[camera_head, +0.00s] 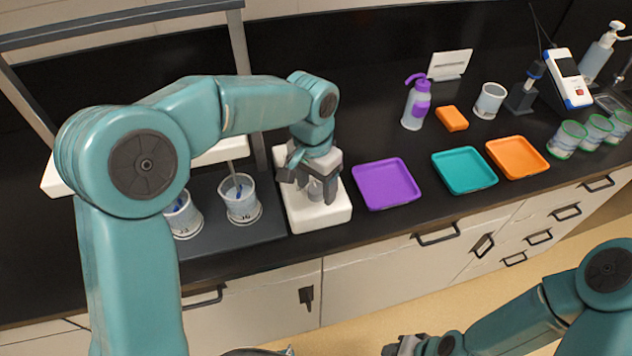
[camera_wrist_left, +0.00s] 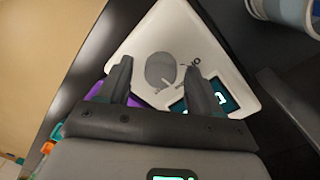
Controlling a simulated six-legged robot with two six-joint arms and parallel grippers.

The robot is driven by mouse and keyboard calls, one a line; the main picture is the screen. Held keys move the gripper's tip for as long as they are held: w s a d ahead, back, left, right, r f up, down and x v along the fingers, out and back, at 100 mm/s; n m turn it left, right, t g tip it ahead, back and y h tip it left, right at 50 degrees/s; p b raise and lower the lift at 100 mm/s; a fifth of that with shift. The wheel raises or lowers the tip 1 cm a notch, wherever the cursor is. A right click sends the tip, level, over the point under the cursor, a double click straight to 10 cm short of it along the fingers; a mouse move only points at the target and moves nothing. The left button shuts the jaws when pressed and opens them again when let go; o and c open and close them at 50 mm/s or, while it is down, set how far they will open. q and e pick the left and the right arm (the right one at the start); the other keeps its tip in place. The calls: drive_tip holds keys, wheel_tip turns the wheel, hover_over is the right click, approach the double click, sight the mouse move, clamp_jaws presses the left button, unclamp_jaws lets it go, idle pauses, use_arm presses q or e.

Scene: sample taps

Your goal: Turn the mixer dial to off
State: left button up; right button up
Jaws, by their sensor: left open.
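The mixer is a white box (camera_head: 325,214) on the black bench in the head view, partly hidden by my left gripper. In the left wrist view its white top (camera_wrist_left: 150,35) carries a round grey dial (camera_wrist_left: 158,68) with a small pale mark at its lower edge. Small dark lettering sits beside the dial, too blurred to read surely. A teal display is partly covered by a finger. My left gripper (camera_head: 314,190) is open above the mixer, its fingers on either side of the dial; contact cannot be told. My right gripper (camera_head: 402,346) is at the bottom edge, away from the bench.
Two cups (camera_head: 240,198) stand on a dark stand left of the mixer. Purple (camera_head: 386,184), teal (camera_head: 465,170) and orange (camera_head: 517,157) trays lie to its right. A purple-topped bottle (camera_head: 416,104) and an orange block (camera_head: 451,118) stand behind. The bench front edge is close.

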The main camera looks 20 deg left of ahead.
use_arm(q)
drive_tip(key=shift+w, duration=0.1)
drive_tip(key=c, duration=1)
drive_tip(key=shift+c, duration=0.2)
drive_tip(key=shift+n, duration=0.3)
drive_tip(key=n+b, duration=0.1)
drive_tip(key=n, duration=0.3)
drive_tip(key=n+b, duration=0.1)
drive_tip(key=n, duration=0.4)
drive_tip(key=shift+t, duration=0.3)
drive_tip(key=shift+r+n, duration=0.1)
drive_tip(key=shift+n, duration=0.2)
drive_tip(key=o, duration=1)
